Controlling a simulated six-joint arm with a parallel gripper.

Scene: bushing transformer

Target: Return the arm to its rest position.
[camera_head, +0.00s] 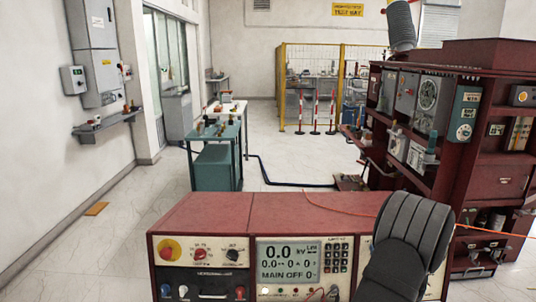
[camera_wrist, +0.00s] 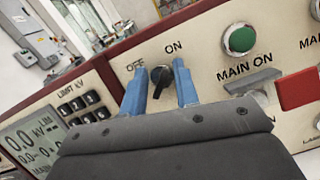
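My gripper (camera_wrist: 159,76) shows in the wrist view with two blue fingers spread apart. A black OFF/ON rotary knob (camera_wrist: 161,80) appears between the fingers on the cream panel. The fingers look close beside the knob with small gaps, and I cannot tell for sure whether either touches it. In the head view my dark grey ribbed arm end (camera_head: 405,245) covers the right part of the red console (camera_head: 240,218). The fingers and the knob are hidden there.
The console has a display (camera_head: 290,262) reading 0.0 kV and MAIN OFF. A green MAIN ON button (camera_wrist: 240,40) and a red block (camera_wrist: 299,90) sit right of the knob. A dark red equipment rack (camera_head: 470,135) stands at right. Open floor (camera_head: 130,215) lies left.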

